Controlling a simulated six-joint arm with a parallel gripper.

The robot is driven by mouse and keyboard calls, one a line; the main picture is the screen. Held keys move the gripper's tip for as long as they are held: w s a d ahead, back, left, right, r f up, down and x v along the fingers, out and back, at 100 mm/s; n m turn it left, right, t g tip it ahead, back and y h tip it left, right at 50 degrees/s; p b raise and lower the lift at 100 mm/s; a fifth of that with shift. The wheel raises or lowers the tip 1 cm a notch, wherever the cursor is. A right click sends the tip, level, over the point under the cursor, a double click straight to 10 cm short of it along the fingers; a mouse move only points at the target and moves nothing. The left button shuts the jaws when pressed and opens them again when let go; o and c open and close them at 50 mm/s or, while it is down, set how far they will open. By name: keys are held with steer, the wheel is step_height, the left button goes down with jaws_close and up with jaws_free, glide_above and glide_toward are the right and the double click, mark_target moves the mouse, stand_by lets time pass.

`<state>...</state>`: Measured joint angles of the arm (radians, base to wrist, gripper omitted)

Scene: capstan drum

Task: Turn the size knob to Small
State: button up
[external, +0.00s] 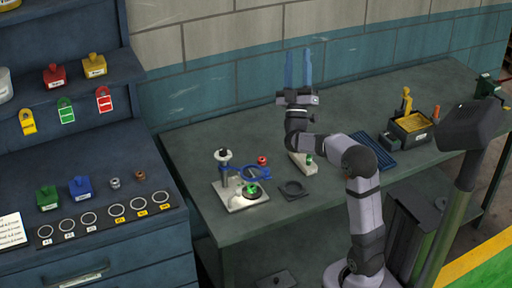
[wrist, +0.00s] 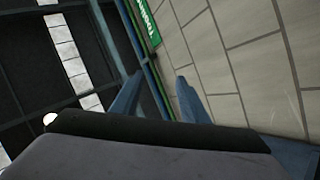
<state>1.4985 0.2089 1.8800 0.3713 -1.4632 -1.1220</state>
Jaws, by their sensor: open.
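My gripper (external: 298,56) is raised above the workbench with its two blue fingers pointing up, apart and empty. In the wrist view the open fingers (wrist: 157,88) show against the wall and ceiling, with nothing between them. On the bench below and to the left stands a small fixture (external: 229,190) with a white base, a post, a blue ring and a bright green part. A pale block with a green top (external: 303,162) lies behind my arm, partly hidden by it. I cannot tell which part is the size knob, and no size lettering is readable.
A blue ribbed mat (external: 373,150) and a yellow-topped tray (external: 411,126) are to the right. A blue cabinet (external: 100,255) with coloured padlocks and blocks stands left. The bench's back is mostly clear.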

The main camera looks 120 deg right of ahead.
steer(key=w+d+f+n+t, duration=0.2)
steer(key=w+f+n+t, duration=0.6)
steer(key=f+t, duration=0.5)
steer(key=n+t+y, duration=0.2)
steer(key=t+y, duration=0.5)
steer(key=t, duration=0.1)
glide_toward(226, 151)
steer(key=d+r, duration=0.1)
steer(key=s+d+r, duration=0.1)
steer(key=s+r, duration=0.1)
steer(key=r, duration=0.1)
steer(key=shift+d, duration=0.4)
steer(key=w+f+m, duration=0.1)
steer(key=w+a+f+m+t+y, duration=0.1)
steer(key=shift+w+f, duration=0.15)
steer(key=shift+f, duration=0.15)
steer(key=m, duration=0.2)
steer(key=shift+d+f+m+y, duration=0.15)
steer(key=shift+f+m+y, duration=0.15)
steer(key=shift+f, duration=0.1)
steer(key=shift+m, duration=0.5)
steer(key=shift+p+x, duration=0.85)
steer(key=shift+x, duration=2.85)
steer(key=shift+c, duration=0.6)
